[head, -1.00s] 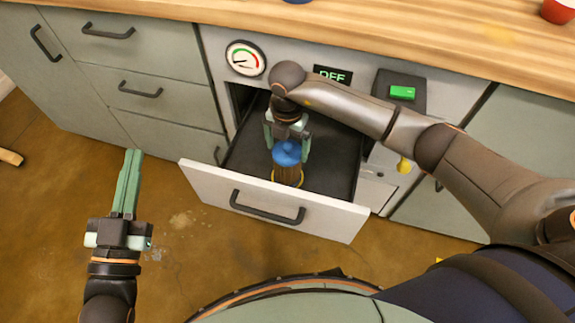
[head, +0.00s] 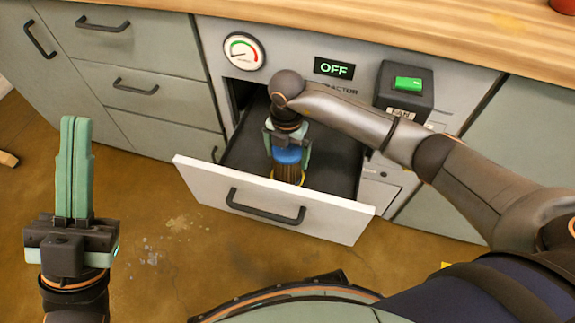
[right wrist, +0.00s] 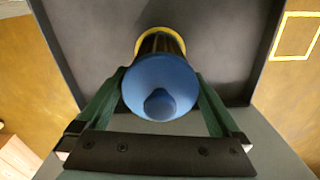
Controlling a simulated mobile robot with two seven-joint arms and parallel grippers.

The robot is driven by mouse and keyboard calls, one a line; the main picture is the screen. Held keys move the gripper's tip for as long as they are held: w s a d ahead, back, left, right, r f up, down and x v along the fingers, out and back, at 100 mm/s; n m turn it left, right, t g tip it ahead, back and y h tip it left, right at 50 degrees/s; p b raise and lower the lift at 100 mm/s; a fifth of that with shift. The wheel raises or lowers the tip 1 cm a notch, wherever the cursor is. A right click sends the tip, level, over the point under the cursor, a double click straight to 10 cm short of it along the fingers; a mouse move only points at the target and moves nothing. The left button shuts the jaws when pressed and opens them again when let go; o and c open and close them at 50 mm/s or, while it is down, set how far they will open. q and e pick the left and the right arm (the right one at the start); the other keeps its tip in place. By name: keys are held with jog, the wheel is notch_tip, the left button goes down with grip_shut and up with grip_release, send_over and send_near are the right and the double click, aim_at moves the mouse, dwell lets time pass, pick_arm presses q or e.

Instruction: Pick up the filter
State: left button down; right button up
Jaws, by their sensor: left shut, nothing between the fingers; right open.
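The filter (head: 288,157) has a blue cap and a brown ribbed body. It stands upright in the open drawer (head: 330,180). In the right wrist view its blue cap (right wrist: 160,85) faces the camera, with a yellow ring around its base. My right gripper (head: 287,158) points down over the filter, with its green fingers on either side of the blue cap. It is open; contact with the cap cannot be made out. My left gripper (head: 75,125) is raised at the left, shut and empty, away from the drawer.
The drawer front has a dark handle (head: 265,207). Above the drawer are a round gauge (head: 243,51), a display reading OFF (head: 341,68) and a box with a green switch (head: 408,84). Grey drawers (head: 130,85) stand to the left. A wooden worktop (head: 380,25) runs above.

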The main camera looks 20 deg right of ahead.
notch_tip(320, 180, down, 3)
jog(key=shift+r+b, duration=0.15)
jog(key=shift+b, duration=0.55)
pick_arm(q)
notch_tip(320, 180, down, 3)
jog(key=shift+w+d+r, duration=0.1)
jog(key=shift+r, duration=0.1)
pick_arm(e)
jog(key=c, duration=1.2)
jog(key=shift+r, duration=0.1)
pick_arm(q)
jog(key=shift+r, duration=0.1)
pick_arm(e)
jog(key=shift+r, duration=0.1)
